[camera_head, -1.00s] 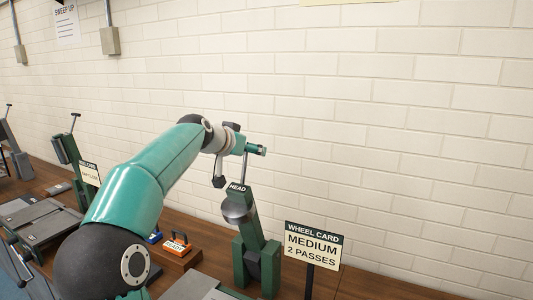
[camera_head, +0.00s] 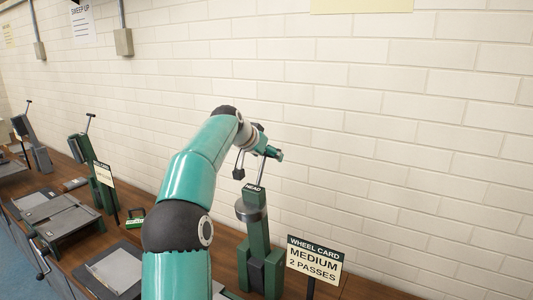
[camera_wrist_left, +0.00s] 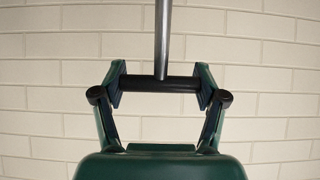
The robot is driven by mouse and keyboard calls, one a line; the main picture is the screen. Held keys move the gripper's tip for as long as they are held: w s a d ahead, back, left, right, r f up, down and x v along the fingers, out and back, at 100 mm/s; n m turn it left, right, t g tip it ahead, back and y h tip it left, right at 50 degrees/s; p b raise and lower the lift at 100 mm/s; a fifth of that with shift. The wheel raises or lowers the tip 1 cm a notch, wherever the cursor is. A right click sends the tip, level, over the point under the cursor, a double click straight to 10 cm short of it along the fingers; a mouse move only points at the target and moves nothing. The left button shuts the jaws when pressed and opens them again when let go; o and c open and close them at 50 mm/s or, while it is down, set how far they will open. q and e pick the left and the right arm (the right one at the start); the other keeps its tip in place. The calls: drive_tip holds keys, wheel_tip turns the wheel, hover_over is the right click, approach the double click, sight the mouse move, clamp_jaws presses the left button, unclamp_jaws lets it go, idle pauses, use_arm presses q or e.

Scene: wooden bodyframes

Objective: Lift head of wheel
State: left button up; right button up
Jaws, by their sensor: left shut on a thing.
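The wheel's head (camera_head: 257,222) is a green post with a "HEAD" label (camera_head: 254,188) at its top and a grey round part (camera_head: 250,213) on its side. It leans slightly in its dark green stand. A thin metal rod (camera_head: 261,171) rises from the top to a crossbar handle. My left gripper (camera_head: 270,153) is at that handle. In the left wrist view, my left gripper (camera_wrist_left: 160,84) is shut across the dark crossbar (camera_wrist_left: 150,84), one finger at each end, with the rod (camera_wrist_left: 163,38) running up from it. My right gripper is out of view.
A wheel card (camera_head: 313,260) reading "MEDIUM 2 PASSES" stands right of the head. Similar machines (camera_head: 100,180) stand along the wooden bench to the left. A white brick wall (camera_head: 400,130) is close behind. A grey flat plate (camera_head: 113,268) lies left of my arm.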

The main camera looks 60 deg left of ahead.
use_arm(q)
drive_tip(key=shift+w+r, duration=0.1)
drive_tip(key=shift+r, duration=0.05)
drive_tip(key=o, duration=1.3)
drive_tip(key=shift+c, duration=0.2)
drive_tip(key=o, duration=0.4)
drive_tip(key=shift+w+a+f, duration=0.1)
drive_tip(key=shift+w+f, duration=0.1)
drive_tip(key=shift+w, duration=0.1)
drive_tip(key=shift+o, duration=0.2)
drive_tip(key=shift+s+r, duration=0.1)
drive_tip(key=shift+s, duration=0.2)
drive_tip(key=v, duration=1.2)
